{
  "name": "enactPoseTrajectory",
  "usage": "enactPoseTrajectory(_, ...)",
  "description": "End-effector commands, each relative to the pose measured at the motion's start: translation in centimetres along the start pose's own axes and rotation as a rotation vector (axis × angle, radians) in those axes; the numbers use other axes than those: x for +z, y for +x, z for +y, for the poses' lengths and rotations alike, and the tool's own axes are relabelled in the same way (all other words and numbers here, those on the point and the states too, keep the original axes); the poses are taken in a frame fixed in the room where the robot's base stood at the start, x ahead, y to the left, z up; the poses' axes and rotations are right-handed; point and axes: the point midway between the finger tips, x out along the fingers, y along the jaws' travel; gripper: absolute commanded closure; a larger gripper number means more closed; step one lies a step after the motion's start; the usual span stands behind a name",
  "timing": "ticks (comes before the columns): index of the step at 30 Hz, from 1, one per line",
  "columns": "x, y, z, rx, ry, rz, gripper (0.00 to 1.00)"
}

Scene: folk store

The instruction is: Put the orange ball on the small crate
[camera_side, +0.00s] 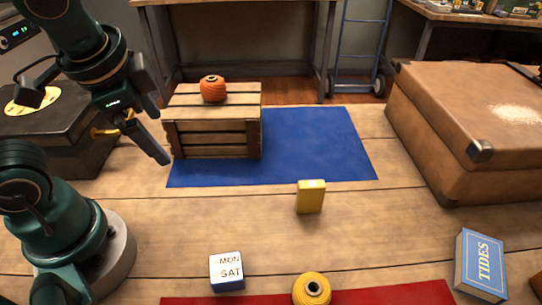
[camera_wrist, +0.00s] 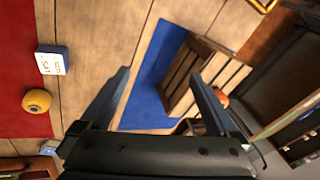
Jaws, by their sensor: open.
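The orange ball (camera_side: 213,88), wound like twine with a dark hole on top, rests on the slatted top of the small wooden crate (camera_side: 212,137). The crate stands on the left part of a blue mat (camera_side: 330,145). In the wrist view the crate (camera_wrist: 182,80) lies beyond my right finger, and the ball (camera_wrist: 224,101) shows partly hidden beside that finger. My gripper (camera_side: 163,136) is open and empty, to the left of the crate and apart from the ball. Its two fingers are spread wide in the wrist view (camera_wrist: 160,73).
A yellow box (camera_side: 311,198) stands in front of the blue mat. A MON/SAT block (camera_side: 227,272), a yellow ball (camera_side: 312,290) and a blue TIDES book (camera_side: 481,265) are near the front. A brown case (camera_side: 475,120) is at right. Bare planks lie between.

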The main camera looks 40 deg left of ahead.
Motion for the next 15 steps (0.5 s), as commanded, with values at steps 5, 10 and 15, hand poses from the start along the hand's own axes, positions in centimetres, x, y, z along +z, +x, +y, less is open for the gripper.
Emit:
enactPoseTrajectory(5,0.1,-1.0,2.0,0.092,-0.355,0.155,0.04)
enactPoseTrajectory(10,-0.2,-1.4,2.8,0.137,-0.508,0.221,0.04)
enactPoseTrajectory(15,-0.2,-1.4,2.9,0.146,-0.529,0.227,0.04)
